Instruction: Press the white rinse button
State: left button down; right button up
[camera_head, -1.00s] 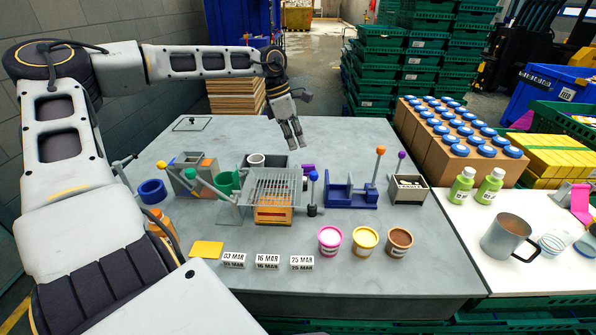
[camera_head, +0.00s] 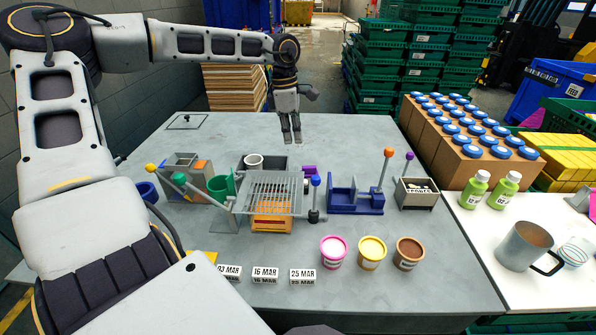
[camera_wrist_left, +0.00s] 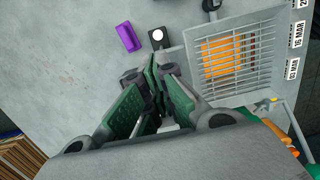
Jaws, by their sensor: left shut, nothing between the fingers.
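A small black block with a round white button (camera_wrist_left: 157,36) on top shows in the left wrist view, beside a purple block (camera_wrist_left: 128,37) and near the slatted grate (camera_wrist_left: 235,55). In the head view the button's face is hard to make out behind the grate (camera_head: 270,190), near the purple block (camera_head: 309,170). My left gripper (camera_head: 291,138) is shut and empty, pointing down over the far part of the grey table. In the left wrist view its fingertips (camera_wrist_left: 155,75) appear a little below the button, apart from it. My right gripper is not in view.
A blue stand (camera_head: 355,202) and levers with coloured knobs stand around the grate. Pink, yellow and brown tubs (camera_head: 371,253) and date blocks (camera_head: 265,275) line the front.

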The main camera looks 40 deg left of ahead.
aim_at(305, 182)
pick_arm(q)
jog(key=shift+f, duration=0.15)
jog(key=shift+w+d+f, duration=0.15)
jog(key=shift+d+f, duration=0.1)
jog(key=shift+f, duration=1.95)
jog(key=shift+w+d+f, duration=0.1)
jog(key=shift+d+f, duration=0.1)
jog(key=shift+f, duration=1.95)
jog(key=shift+w+d+f, duration=0.15)
jog(key=shift+d+f, duration=0.1)
jog(key=shift+f, duration=2.15)
jog(key=shift+f, duration=0.1)
